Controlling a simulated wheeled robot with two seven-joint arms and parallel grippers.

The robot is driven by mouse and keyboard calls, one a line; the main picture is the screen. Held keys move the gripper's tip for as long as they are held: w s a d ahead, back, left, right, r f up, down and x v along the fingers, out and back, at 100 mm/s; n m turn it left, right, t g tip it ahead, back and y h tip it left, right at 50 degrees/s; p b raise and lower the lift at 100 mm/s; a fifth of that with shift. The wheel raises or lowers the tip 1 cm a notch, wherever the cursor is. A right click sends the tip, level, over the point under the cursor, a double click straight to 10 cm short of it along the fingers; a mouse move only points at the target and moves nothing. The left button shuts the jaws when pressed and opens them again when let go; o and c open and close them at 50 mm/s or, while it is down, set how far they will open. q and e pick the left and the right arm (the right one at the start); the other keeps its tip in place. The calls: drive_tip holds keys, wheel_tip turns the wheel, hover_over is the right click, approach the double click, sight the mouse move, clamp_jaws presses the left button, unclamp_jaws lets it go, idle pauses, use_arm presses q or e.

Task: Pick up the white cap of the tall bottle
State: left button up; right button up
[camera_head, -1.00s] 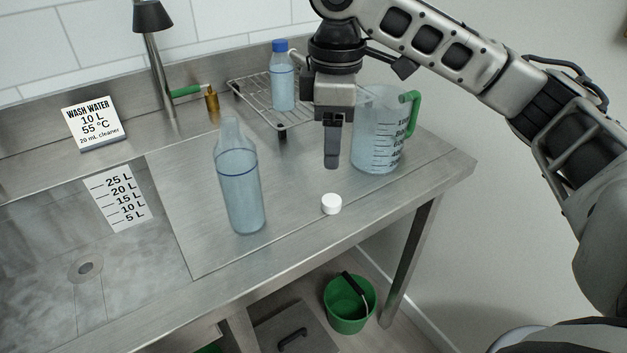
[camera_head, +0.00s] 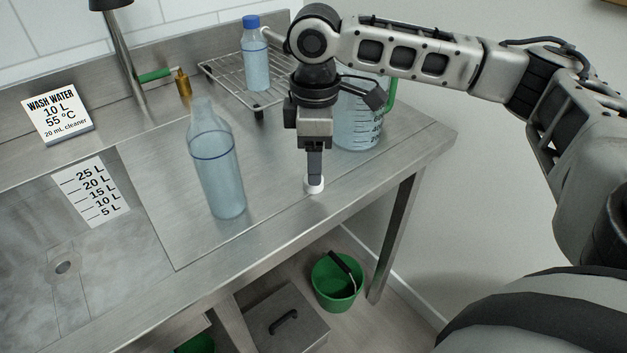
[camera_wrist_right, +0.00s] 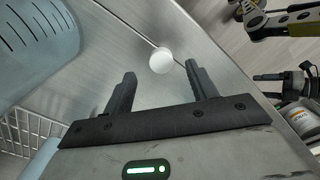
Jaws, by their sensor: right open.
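The white cap (camera_head: 314,187) lies on the steel worktop near its front edge. In the right wrist view the cap (camera_wrist_right: 161,60) shows as a white disc just beyond and between the two fingertips. My right gripper (camera_head: 315,176) points down over the cap, and its finger partly hides it in the head view. In the right wrist view the jaws (camera_wrist_right: 161,78) are spread apart with nothing held. The tall bottle (camera_head: 217,170), clear bluish with a dark ring line and no cap, stands upright to the left of the cap.
A measuring jug (camera_head: 357,122) with a green handle stands behind my right gripper. A wire rack (camera_head: 222,77) with a small blue-capped bottle (camera_head: 255,62) is at the back. The sink is at left. A green bucket (camera_head: 337,284) stands on the floor. The worktop around the cap is clear.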

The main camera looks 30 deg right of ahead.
wheel_tip(320, 180, down, 4)
drive_tip(key=shift+a+f, duration=0.1)
drive_tip(key=shift+a, duration=0.05)
drive_tip(key=c, duration=1)
drive_tip(key=shift+c, duration=0.2)
drive_tip(key=shift+r, duration=0.25)
drive_tip(key=shift+r, duration=0.3)
wheel_tip(320, 180, up, 3)
drive_tip(key=shift+a+f, duration=0.1)
drive_tip(key=shift+f, duration=0.05)
drive_tip(key=s+a+r+p, duration=0.1)
drive_tip(key=s+a+r, duration=0.3)
drive_tip(key=s+r, duration=0.5)
drive_tip(key=s, duration=0.4)
drive_tip(key=shift+s+a+r, duration=0.15)
drive_tip(key=shift+r, duration=0.05)
drive_tip(key=shift+c, duration=0.2)
